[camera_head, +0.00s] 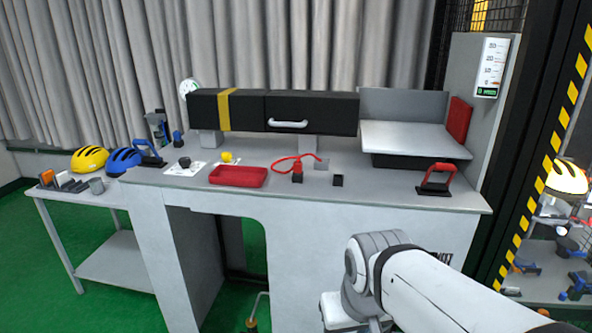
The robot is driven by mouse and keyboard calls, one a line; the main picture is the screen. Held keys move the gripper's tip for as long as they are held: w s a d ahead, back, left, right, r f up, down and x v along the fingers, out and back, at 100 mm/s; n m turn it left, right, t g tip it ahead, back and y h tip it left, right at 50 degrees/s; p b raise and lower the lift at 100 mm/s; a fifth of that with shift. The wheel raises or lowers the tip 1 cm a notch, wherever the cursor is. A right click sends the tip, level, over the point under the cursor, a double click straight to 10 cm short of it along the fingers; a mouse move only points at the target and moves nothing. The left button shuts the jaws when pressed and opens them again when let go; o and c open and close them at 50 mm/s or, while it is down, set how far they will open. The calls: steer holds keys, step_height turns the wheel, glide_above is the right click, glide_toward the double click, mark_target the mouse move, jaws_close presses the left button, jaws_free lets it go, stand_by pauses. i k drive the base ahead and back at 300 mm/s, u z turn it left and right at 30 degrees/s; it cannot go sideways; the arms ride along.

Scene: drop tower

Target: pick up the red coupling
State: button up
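A small red upright piece, which looks like the red coupling (297,173), stands on the grey workbench (380,192) near its middle. A red hose or cord loops beside it to the left and behind. Its lower part looks dark, and it is too small to make out in detail. My white arm reaches in from the lower right, in front of the bench. My gripper is not visible, and nothing touches the red piece.
A red tray (238,177) lies left of the coupling. A small black block (337,181) and a red-handled tool (437,179) stand to its right. A long black box (272,111) on supports overhangs the bench's back. Helmets (90,158) sit on a lower table at left.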

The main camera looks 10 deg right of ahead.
mark_target(297, 168)
steer(key=u, duration=0.05)
steer(key=i, duration=1)
steer(key=z, duration=0.05)
